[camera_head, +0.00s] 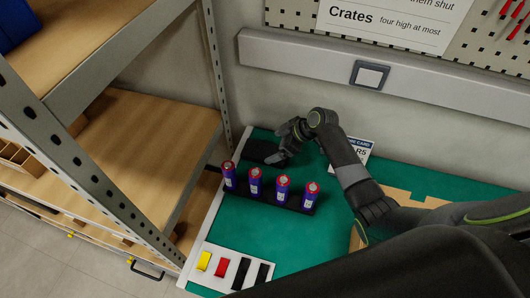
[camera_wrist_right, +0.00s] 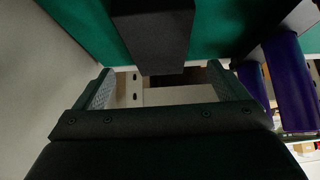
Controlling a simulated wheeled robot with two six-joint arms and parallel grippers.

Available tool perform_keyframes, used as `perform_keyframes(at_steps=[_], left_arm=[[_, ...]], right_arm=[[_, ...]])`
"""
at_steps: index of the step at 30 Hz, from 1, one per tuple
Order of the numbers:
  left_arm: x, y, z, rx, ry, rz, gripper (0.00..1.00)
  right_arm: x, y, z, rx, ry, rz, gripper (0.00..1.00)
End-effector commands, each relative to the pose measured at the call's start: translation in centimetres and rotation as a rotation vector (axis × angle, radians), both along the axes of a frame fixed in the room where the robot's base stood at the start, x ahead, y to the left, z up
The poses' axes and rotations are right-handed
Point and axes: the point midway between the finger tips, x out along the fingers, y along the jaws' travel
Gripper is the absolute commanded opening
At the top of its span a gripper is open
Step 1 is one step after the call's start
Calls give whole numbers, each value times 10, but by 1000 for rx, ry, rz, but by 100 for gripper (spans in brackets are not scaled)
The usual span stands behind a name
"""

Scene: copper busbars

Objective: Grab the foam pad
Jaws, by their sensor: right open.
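The foam pad (camera_head: 262,151) looks like a flat black block lying on the green mat near its far left corner. In the right wrist view a dark block (camera_wrist_right: 152,35), apparently the pad, juts in from the top centre, between the lines of the two fingers. My right gripper (camera_head: 276,157) is at the pad's right end in the head view, and it also shows in the right wrist view (camera_wrist_right: 160,88). Its jaws are open, with nothing visibly clamped. Whether a finger touches the pad I cannot tell. My left gripper is not in view.
Several purple cells with red tops (camera_head: 283,190) stand in a black holder (camera_head: 240,191) just in front of the pad. A white tray (camera_head: 214,254) with yellow, red and black pieces lies nearer. A card (camera_head: 361,148) stands behind my right arm. A shelf rack (camera_head: 150,130) borders the left.

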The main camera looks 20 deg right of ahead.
Motion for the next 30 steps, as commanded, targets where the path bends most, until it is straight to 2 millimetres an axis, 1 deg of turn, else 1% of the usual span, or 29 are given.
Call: perform_keyframes(at_steps=[5,11,15,19,26,27,30], left_arm=[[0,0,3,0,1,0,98],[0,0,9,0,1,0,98],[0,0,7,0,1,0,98],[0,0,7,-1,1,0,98],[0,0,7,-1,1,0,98],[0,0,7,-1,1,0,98],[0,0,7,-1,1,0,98]], right_arm=[[3,5,-8,2,2,0,94],[11,15,-26,2,3,0,94],[16,22,-37,2,1,0,94],[18,24,-42,0,1,-1,94],[18,24,-43,0,0,0,94],[18,24,-43,0,0,0,92],[18,24,-43,0,0,0,79]])
